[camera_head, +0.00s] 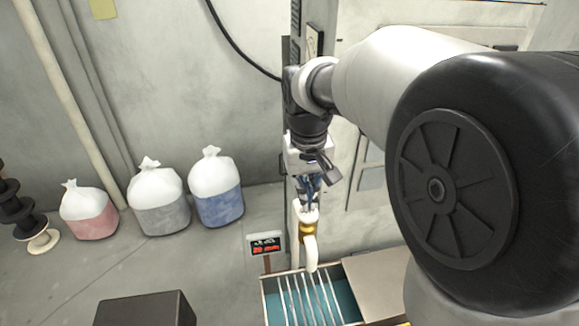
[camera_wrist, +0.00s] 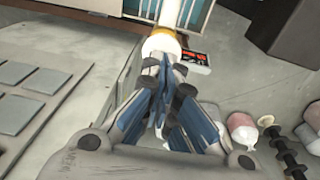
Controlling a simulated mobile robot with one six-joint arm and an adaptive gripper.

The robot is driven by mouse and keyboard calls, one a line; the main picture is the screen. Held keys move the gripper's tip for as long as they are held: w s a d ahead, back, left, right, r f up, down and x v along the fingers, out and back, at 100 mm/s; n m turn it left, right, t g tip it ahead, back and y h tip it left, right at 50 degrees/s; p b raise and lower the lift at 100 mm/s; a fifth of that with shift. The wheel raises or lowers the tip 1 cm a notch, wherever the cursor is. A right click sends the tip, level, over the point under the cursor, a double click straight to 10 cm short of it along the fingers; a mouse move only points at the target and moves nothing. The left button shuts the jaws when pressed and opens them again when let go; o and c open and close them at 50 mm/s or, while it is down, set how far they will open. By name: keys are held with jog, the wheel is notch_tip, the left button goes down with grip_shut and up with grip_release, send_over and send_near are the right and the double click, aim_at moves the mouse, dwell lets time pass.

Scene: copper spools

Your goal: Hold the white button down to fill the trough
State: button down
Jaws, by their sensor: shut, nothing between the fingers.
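My gripper (camera_head: 310,203) points down and is shut with nothing in it. In the wrist view its closed fingertips (camera_wrist: 165,68) are at the top end of a white spout with a gold collar (camera_head: 308,229). The fingers cover that end, and I cannot make out the white button or tell whether they touch it. The spout (camera_wrist: 161,42) bends down over the trough (camera_head: 263,291), a bin with pale bars across it and a flat teal surface inside. The trough also shows at the top of the wrist view (camera_wrist: 197,38).
A small display with red characters (camera_head: 265,244) stands left of the spout. Pink (camera_head: 89,214), grey (camera_head: 159,205) and blue (camera_head: 217,195) filled bags stand along the wall. Dark spools (camera_head: 15,208) are at the far left. A dark box (camera_head: 146,309) is in front.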

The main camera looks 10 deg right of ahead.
aim_at(304, 213)
jog(key=shift+f, duration=0.7)
notch_tip(304, 213, down, 2)
jog(key=shift+b, duration=0.55)
jog(key=shift+r, duration=0.1)
dwell(2.6)
jog(key=shift+r+p, duration=0.35)
jog(key=shift+p, duration=0.15)
notch_tip(304, 213, up, 13)
jog(key=s+p, duration=0.1)
jog(key=p, duration=0.2)
jog(key=shift+a+r+p, duration=0.15)
jog(key=shift+a+p, duration=0.15)
jog(key=shift+p, duration=0.05)
